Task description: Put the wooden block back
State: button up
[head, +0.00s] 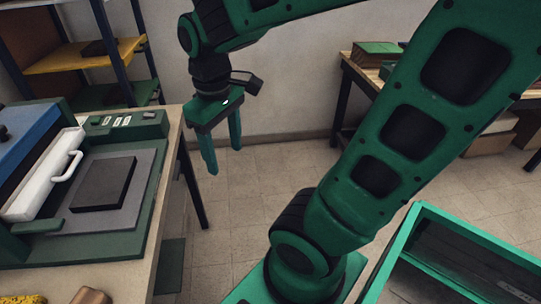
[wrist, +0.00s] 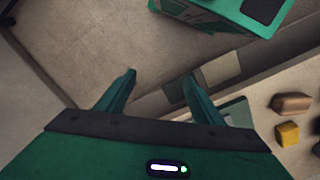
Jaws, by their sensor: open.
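A brown block (head: 91,296), likely the wooden block, lies at the front edge of the worktable (head: 160,215) and is cut off by the picture's bottom edge. In the wrist view a brown block (wrist: 292,103) lies on the pale tabletop at the right, beside a small yellow piece (wrist: 287,134). My gripper (head: 223,158) is open and empty, pointing down over the floor to the right of the table. Its two green fingers (wrist: 159,76) are apart with nothing between them. The brown block is well off to the right of the fingers in the wrist view.
A press (head: 62,180) with a white handle and a dark plate (head: 104,184) fills much of the worktable. A green-rimmed crate (head: 455,215) stands at lower right. Shelves (head: 84,57) and a back table (head: 362,75) line the wall. The middle floor is clear.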

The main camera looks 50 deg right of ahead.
jog(key=s+d+f+m, duration=0.2)
jog(key=s+d+m, duration=0.6)
jog(key=s+d, duration=0.1)
jog(key=shift+s+f+m+y, duration=0.15)
jog(key=shift+s+m+y, duration=0.15)
jog(key=shift+s+m, duration=0.1)
jog(key=shift+w, duration=0.1)
